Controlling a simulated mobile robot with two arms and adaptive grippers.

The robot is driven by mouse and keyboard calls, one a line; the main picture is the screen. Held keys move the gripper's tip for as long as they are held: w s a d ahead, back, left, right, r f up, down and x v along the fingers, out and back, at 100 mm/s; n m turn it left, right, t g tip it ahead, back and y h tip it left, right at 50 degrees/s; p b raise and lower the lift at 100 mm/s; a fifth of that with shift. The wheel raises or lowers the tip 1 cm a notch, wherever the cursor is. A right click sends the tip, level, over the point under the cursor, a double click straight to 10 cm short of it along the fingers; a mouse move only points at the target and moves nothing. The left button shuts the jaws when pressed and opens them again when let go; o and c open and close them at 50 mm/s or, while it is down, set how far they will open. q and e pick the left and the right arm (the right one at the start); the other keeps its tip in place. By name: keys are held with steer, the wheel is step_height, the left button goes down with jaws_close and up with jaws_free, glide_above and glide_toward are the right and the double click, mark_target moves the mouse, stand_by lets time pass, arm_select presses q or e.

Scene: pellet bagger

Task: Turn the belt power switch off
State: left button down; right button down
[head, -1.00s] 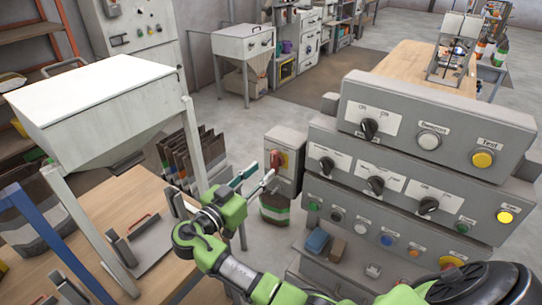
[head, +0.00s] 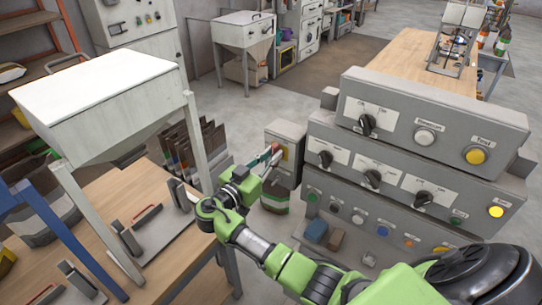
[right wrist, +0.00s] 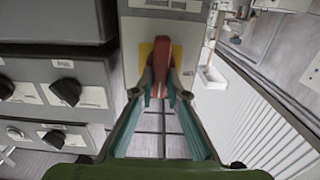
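A grey switch box stands left of the stepped control console. It carries a red rotary handle on a yellow plate, and this handle (right wrist: 160,80) is upright in the right wrist view. No readable label shows on the box (head: 293,137). My right gripper (head: 267,160) is at the front of the box; its teal fingers mostly cover the handle in the head view. In the right wrist view its fingertips (right wrist: 161,88) lie close against both sides of the red handle, shut on it. My left gripper is not in view.
The stepped console (head: 430,125) with black knobs and coloured buttons stands close on the right. A white-topped hopper (head: 100,85) and a wooden bench (head: 150,200) are on the left. Dark bags (head: 190,145) stand behind my gripper. A black-and-green-banded container (head: 275,200) is below the box.

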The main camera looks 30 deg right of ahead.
steer(key=shift+w+n+b, duration=0.2)
steer(key=shift+n+b, duration=1.15)
steer(key=shift+n, duration=0.35)
steer(key=n, duration=1.4)
steer(key=shift+w+a+f, duration=0.15)
steer(key=shift+w+f, duration=0.2)
steer(key=shift+w, duration=0.05)
steer(key=shift+n, duration=0.3)
steer(key=c, duration=2)
jaws_free()
steer(key=shift+f, duration=0.15)
